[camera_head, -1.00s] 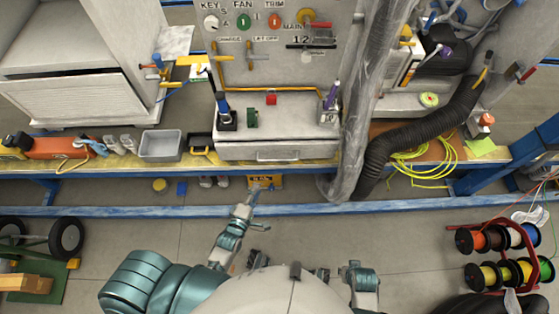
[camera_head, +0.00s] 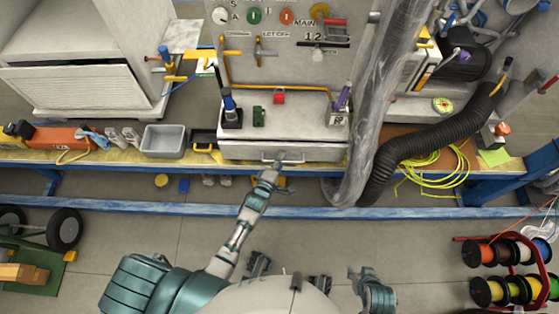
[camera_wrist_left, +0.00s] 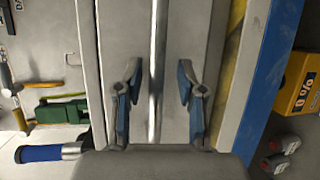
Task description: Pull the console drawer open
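The console drawer (camera_head: 235,153) is the pale front under the console's top, and it looks shut. Its metal bar handle (camera_head: 291,159) runs across the middle of the front. My left gripper (camera_head: 272,168) is at the handle in the head view, partly covering it. In the left wrist view my left gripper (camera_wrist_left: 157,100) is open, with one finger on each side of the handle bar (camera_wrist_left: 158,40). The bar lies between the fingers, with a gap on both sides. My right gripper (camera_head: 361,272) is low in the head view, away from the console; its fingers are unclear.
A grey bin (camera_head: 163,141) and a small black tray (camera_head: 203,140) stand left of the drawer. A blue rail (camera_head: 170,209) runs below the bench. A screwdriver stand (camera_head: 231,116) is on the console top.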

